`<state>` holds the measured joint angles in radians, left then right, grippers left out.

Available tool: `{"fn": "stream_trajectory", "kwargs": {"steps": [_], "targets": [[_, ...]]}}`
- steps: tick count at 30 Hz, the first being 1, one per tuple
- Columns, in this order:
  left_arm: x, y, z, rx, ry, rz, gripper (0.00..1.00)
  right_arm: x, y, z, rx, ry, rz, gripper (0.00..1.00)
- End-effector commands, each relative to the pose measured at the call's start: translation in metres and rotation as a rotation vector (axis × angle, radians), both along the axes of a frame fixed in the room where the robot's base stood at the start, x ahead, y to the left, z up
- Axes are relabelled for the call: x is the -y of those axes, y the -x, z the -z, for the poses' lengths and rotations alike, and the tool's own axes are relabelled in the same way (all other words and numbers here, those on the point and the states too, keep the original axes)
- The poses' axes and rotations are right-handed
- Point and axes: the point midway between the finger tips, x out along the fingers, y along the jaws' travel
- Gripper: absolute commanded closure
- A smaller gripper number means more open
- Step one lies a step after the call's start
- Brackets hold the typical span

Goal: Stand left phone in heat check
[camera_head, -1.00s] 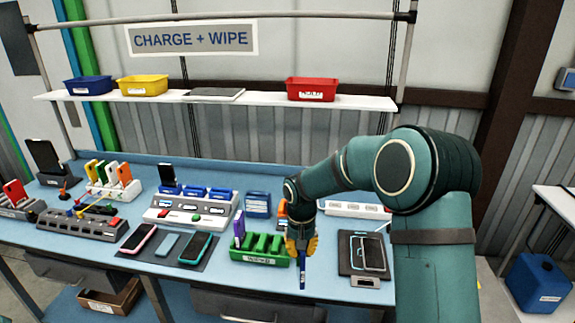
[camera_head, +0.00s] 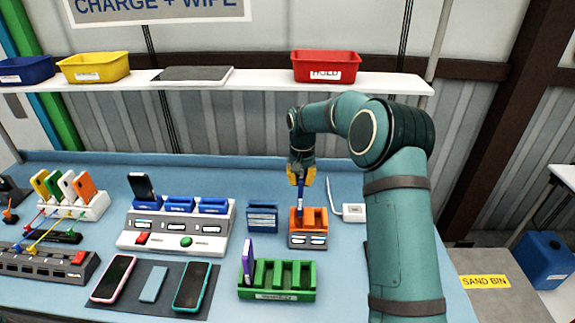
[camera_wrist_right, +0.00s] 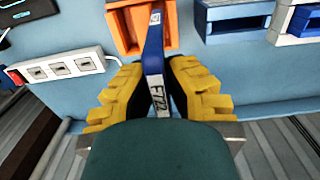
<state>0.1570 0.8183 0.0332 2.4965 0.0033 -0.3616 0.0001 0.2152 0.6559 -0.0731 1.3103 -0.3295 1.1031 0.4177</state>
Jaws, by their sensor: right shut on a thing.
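My right gripper (camera_head: 301,176) is shut on a slim blue phone (camera_head: 300,197), held upright and seen nearly edge-on. In the right wrist view the blue phone (camera_wrist_right: 154,80) sits between the yellow fingers (camera_wrist_right: 157,92) and shows a white label. Its lower end is at the left part of an orange stand (camera_head: 308,241) with slots, likely the heat check; I cannot tell how deep it is in the slot. The orange stand also shows in the right wrist view (camera_wrist_right: 114,30). My left gripper is not in view.
A green rack (camera_head: 276,296) with a purple phone (camera_head: 248,262) stands in front. A blue holder (camera_head: 262,217) is left of the orange stand, a white box (camera_head: 353,212) right. A dark mat (camera_head: 134,306) holds pink and teal phones. A white charging dock (camera_head: 175,239) stands behind it.

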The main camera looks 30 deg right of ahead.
Motion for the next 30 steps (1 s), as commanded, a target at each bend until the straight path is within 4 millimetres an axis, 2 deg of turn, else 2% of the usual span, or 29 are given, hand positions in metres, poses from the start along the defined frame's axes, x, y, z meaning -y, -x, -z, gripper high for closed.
{"fn": "stream_trajectory", "kwargs": {"steps": [11,30], "targets": [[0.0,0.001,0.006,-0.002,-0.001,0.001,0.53,0.0,0.0,0.006,0.001,0.001,0.0,1.0],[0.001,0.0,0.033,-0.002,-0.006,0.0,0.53,0.0,0.0,0.044,0.002,0.001,0.0,1.0]]}}
